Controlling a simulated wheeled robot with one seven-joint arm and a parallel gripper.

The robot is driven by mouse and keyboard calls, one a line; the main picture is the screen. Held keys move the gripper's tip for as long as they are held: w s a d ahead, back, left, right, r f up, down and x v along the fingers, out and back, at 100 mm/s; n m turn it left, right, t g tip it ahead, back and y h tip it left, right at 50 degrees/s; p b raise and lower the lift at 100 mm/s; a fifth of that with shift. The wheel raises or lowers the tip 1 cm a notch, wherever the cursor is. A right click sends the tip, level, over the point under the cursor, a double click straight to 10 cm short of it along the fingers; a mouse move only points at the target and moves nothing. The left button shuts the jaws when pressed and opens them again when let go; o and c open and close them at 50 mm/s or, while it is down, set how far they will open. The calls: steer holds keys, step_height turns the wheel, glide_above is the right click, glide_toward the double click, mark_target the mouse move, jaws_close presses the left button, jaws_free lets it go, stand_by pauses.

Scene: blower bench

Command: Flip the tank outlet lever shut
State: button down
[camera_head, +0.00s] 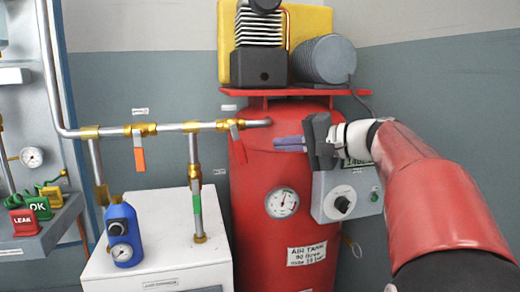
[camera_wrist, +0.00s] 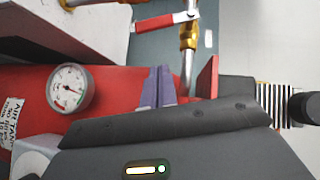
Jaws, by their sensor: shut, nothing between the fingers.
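The tank outlet lever (camera_head: 238,146) has a red-orange handle and hangs down from a brass valve on the horizontal pipe, just left of the pipe's end over the red air tank (camera_head: 255,195). The handle stands across the pipe. In the wrist view the lever (camera_wrist: 160,22) shows at the top, pointing left from its brass valve (camera_wrist: 188,38). My gripper (camera_head: 276,145) is shut and empty, in front of the tank's upper part and right of the lever, apart from it. Its purple fingers (camera_wrist: 158,72) point toward the lever side in the wrist view.
Another orange lever (camera_head: 139,156) hangs from the pipe farther left. A green-handled lever (camera_head: 196,198) sits on a vertical pipe above the white cabinet (camera_head: 160,220). A grey control box (camera_head: 325,205) stands below my gripper. A gauge (camera_head: 282,203) is on the tank.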

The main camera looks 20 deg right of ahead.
mark_target(245, 156)
steer(key=w+a+f, duration=0.1)
steer(key=a, duration=0.4)
steer(key=shift+w+a+f, duration=0.2)
steer(key=shift+w+a, duration=0.1)
steer(key=shift+w, duration=0.05)
steer(key=a+f+b, duration=0.1)
steer(key=b, duration=0.3)
steer(key=shift+a+f+m+y+b, duration=0.25)
steer(key=shift+m+y+b, duration=0.05)
steer(key=shift+m, duration=0.1)
